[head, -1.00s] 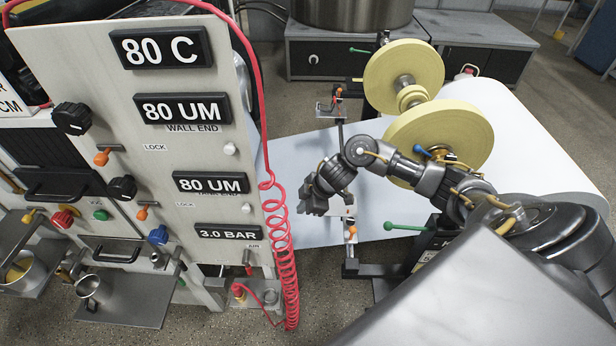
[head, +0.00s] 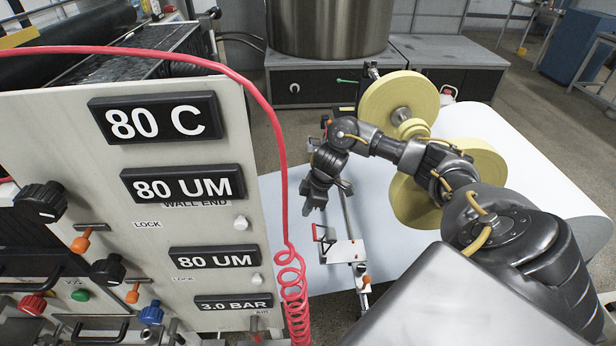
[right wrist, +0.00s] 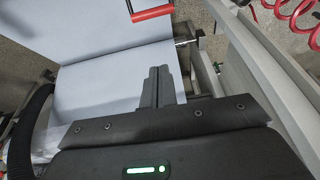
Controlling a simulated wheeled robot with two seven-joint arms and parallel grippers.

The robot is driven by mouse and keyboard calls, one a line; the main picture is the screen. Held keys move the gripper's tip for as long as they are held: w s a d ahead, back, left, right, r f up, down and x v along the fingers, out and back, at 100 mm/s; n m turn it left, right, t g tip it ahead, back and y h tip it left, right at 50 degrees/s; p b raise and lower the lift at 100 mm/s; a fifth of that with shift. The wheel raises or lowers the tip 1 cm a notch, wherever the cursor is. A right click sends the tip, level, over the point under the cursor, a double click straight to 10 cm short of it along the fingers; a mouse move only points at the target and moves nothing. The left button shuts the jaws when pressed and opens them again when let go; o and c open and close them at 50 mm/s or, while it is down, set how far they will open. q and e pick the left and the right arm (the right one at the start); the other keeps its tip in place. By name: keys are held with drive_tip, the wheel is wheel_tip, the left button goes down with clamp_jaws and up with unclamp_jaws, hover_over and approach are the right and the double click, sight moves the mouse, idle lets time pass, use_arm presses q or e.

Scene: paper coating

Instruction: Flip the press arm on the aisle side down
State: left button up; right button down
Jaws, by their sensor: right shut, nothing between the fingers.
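A small press arm with a red grip (head: 318,234) stands at the left edge of a pale plate (head: 347,252), at the near end of the crossbar over the white web. It looks raised, though its exact tilt is hard to tell. In the right wrist view a red bar handle (right wrist: 151,12) shows at the top edge, ahead of the fingers and apart from them. My right gripper (head: 315,207) hangs above the red grip in the head view, pointing down. Its fingers (right wrist: 158,75) are shut and empty. My left gripper is not in view.
A panel with black readouts (head: 170,190) and a coiled red hose (head: 292,290) stand left of the crossbar. Yellow rolls (head: 398,98) and a wide white web roll (head: 540,160) lie to the right. A steel drum (head: 330,25) stands behind.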

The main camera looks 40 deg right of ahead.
drive_tip(key=x, duration=1)
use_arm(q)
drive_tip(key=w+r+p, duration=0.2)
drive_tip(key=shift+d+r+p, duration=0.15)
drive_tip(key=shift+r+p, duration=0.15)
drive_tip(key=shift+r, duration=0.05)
use_arm(e)
drive_tip(key=s+d, duration=0.2)
drive_tip(key=d, duration=0.1)
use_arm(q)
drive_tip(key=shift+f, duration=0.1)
use_arm(e)
drive_tip(key=shift+s, duration=0.1)
